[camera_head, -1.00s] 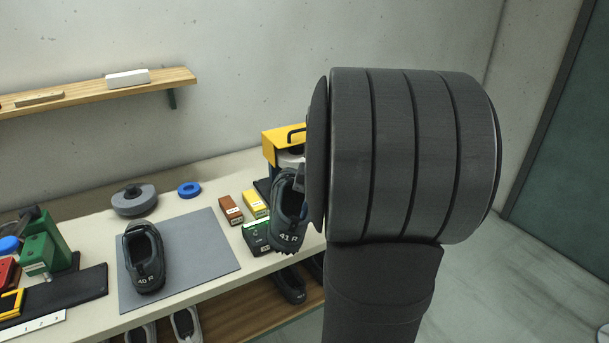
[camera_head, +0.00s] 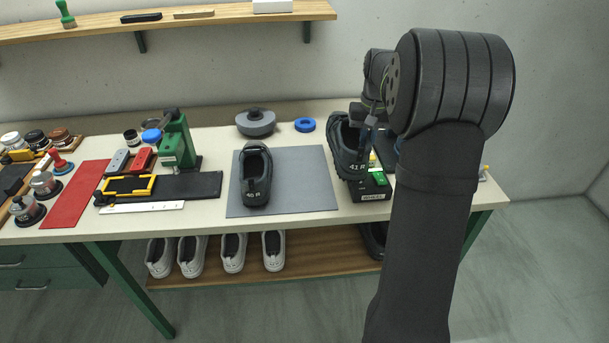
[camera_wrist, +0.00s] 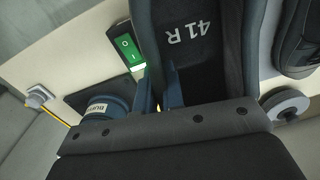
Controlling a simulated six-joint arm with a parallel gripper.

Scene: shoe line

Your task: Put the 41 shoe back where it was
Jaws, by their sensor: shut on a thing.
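The 41 R shoe (camera_head: 350,150) is a dark shoe with its number at the heel. My gripper (camera_wrist: 165,90) is shut on its side wall and holds it upright over the right part of the bench, beside the grey mat. My arm hides part of the gripper in the head view. The 40 R shoe (camera_head: 257,180) stands on the grey mat (camera_head: 310,185), left of the held shoe.
White shoes (camera_head: 233,253) and a dark shoe (camera_head: 373,240) sit on the lower shelf (camera_head: 320,255).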

